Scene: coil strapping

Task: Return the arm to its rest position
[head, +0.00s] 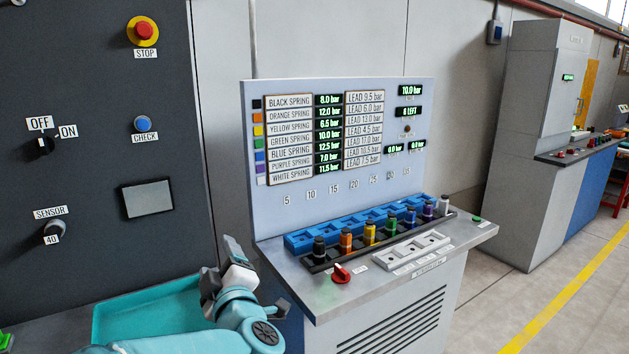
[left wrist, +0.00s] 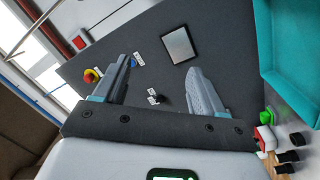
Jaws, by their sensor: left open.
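My left arm reaches in from the bottom of the head view, with its left gripper (head: 238,256) in front of the left edge of the grey bench (head: 310,275). In the left wrist view the two fingers of the left gripper (left wrist: 158,66) stand wide apart with nothing between them. Beyond them is the dark control panel (left wrist: 225,40), which shows turned on its side. My right gripper is in neither view.
A teal tray (head: 150,312) lies low beside my left arm. The bench carries a row of coloured spring cartridges (head: 369,233), a blue rack (head: 300,241), a pale slotted block (head: 415,246) and a red knob (head: 341,273). Open floor (head: 510,310) lies to the right.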

